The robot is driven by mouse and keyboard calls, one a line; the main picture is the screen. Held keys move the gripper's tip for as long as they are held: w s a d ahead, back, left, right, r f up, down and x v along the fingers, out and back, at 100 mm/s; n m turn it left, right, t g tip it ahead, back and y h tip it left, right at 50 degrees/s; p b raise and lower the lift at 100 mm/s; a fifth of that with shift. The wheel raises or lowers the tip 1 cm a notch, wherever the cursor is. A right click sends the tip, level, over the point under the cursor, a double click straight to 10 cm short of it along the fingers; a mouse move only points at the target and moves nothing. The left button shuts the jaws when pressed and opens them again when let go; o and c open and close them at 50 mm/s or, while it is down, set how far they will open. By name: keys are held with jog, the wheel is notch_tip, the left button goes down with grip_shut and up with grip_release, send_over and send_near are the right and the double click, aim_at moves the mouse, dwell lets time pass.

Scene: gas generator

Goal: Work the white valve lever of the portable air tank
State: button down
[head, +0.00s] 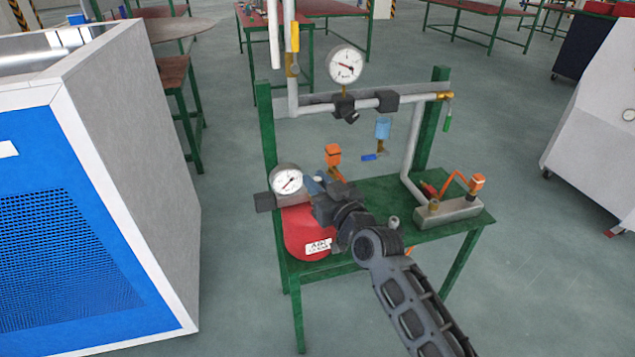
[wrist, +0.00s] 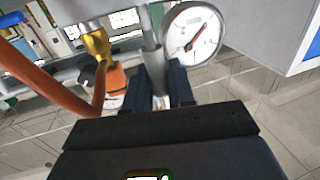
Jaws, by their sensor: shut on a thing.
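The red portable air tank (head: 302,232), with a white label, sits at the left end of a green bench. A round white gauge (head: 287,180) stands above it and also shows in the wrist view (wrist: 193,36). My gripper (head: 317,185) is at the tank's top fittings, just right of the gauge. In the wrist view my gripper (wrist: 167,82) has its dark fingers shut on a pale piece, the white valve lever (wrist: 160,102). Only a little of the lever shows between the fingers; its angle is hard to tell. My arm covers part of the tank.
An orange-handled fitting (head: 333,155) rises just behind my gripper. An orange hose (wrist: 38,65) and a brass fitting (wrist: 97,46) are close on the left in the wrist view. A pipe frame with another gauge (head: 345,64) stands behind. A blue-fronted cabinet (head: 75,220) is at left.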

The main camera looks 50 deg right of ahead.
jog(key=shift+s+d+f+m+b, duration=0.15)
jog(key=shift+d+f+m+b, duration=0.2)
jog(key=shift+b, duration=0.65)
jog(key=shift+s+d+m+t+h+b, duration=0.15)
jog(key=shift+s+d+m+b, duration=0.3)
jog(key=shift+m+b, duration=0.55)
jog(key=shift+s+d+m+t+h+b, duration=0.2)
jog(key=shift+d+m+b, duration=0.35)
jog(key=shift+m+b, duration=0.45)
jog(key=c, duration=1.1)
grip_release()
